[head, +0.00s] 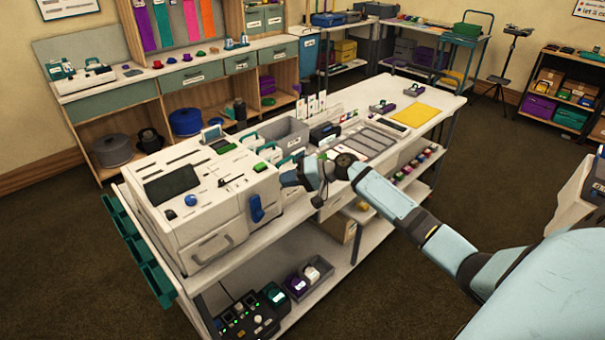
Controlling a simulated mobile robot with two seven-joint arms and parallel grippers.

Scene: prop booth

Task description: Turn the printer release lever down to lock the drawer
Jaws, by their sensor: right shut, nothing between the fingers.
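The white printer (180,190) stands at the left end of the long white bench. A drawer with a grey handle (212,247) is on its front face; I cannot tell whether the drawer sits fully flush. A blue lever (257,210) is on the printer's front, right of the drawer handle, and looks roughly upright. My right gripper (285,179) is shut and empty, just right of the printer and above and to the right of the lever, apart from it. My left gripper is not in view.
A grey bin (284,133) and a yellow sheet (415,115) are on the bench. Green trays (133,240) hang on its left end. The lower shelf holds a black control box (245,318) and small bins. Open carpet lies in front of the bench.

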